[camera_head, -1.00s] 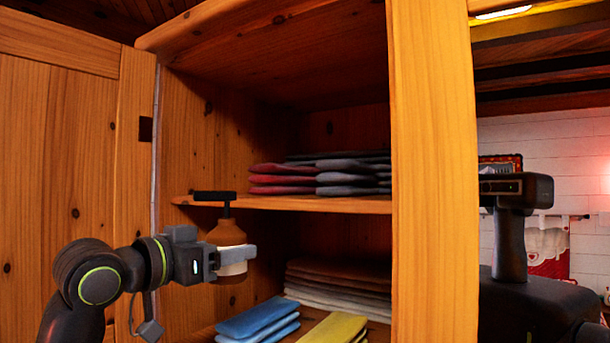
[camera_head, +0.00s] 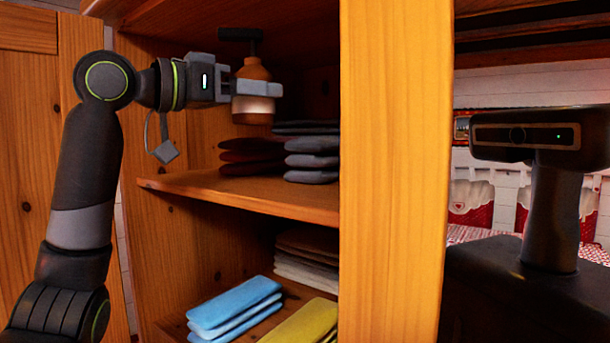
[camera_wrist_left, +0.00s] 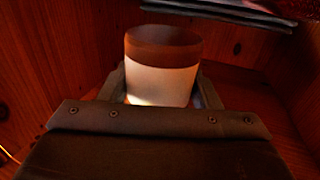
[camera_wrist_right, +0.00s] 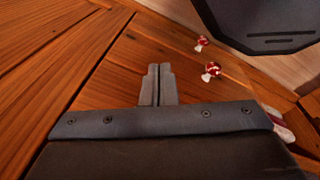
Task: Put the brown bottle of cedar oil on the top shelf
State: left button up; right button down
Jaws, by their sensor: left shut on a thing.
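The brown bottle of cedar oil (camera_head: 253,70) has a dark pump top and a pale label band. My left gripper (camera_head: 262,88) is shut on it and holds it upright inside the wardrobe, above the top shelf (camera_head: 240,195) and apart from it. In the left wrist view the bottle (camera_wrist_left: 162,70) sits between the two fingers. My right gripper (camera_wrist_right: 157,85) shows only in the right wrist view, its fingers together and empty above a wooden floor.
Folded dark red clothes (camera_head: 250,155) and grey clothes (camera_head: 312,160) lie on the top shelf behind the bottle. Its front left part is bare. Blue cloths (camera_head: 235,307) and yellow cloths (camera_head: 305,322) lie lower down. A thick wooden post (camera_head: 395,170) stands right of the opening.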

pick_arm(q)
jog(key=shift+w+d+r, duration=0.15)
jog(key=shift+d, duration=0.05)
jog(key=shift+a+f, duration=0.1)
jog(key=shift+f, duration=0.2)
jog(key=f, duration=0.1)
jog(key=a+f+p, duration=0.1)
jog(key=f, duration=0.1)
jog(key=s+f, duration=0.1)
jog(key=shift+a+f+p, duration=0.15)
jog(key=shift+p, duration=0.2)
jog(key=shift+w+d+f, duration=0.25)
jog(key=shift+d+f, duration=0.1)
jog(key=shift+f, duration=0.25)
notch_tip(320, 180, down, 2)
jog(key=shift+s+f+p, duration=0.1)
jog(key=shift+p, duration=0.55)
jog(key=shift+s+a+f, duration=0.1)
jog(key=shift+a+f, duration=0.1)
jog(key=shift+f, duration=0.35)
jog(key=shift+d, duration=0.1)
